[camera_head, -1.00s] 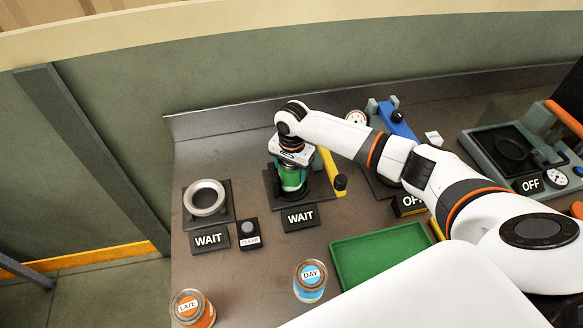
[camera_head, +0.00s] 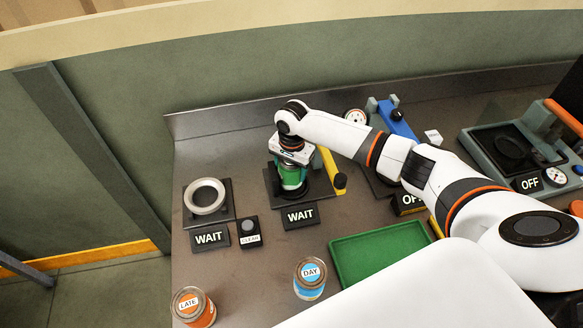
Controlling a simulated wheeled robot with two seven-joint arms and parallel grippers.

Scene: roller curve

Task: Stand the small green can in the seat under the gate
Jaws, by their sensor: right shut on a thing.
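The small green can (camera_head: 290,177) is upright at the dark base plate (camera_head: 273,184) behind the second WAIT sign. My right gripper (camera_head: 291,160) is above it, pointing down and shut on its upper part. The gripper hides the can's top, and I cannot tell whether the can's bottom rests fully in the seat. A yellow bar (camera_head: 328,166) with a black knob, perhaps the gate, stands just right of the can. My left gripper is not in view.
A ring seat (camera_head: 206,196) with a WAIT sign (camera_head: 209,237) and a CLEAR button box (camera_head: 248,231) lies left. A DAY can (camera_head: 310,279), a LATE can (camera_head: 193,307) and a green tray (camera_head: 375,253) are in front. Blue-levered and grey devices (camera_head: 515,150) stand right.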

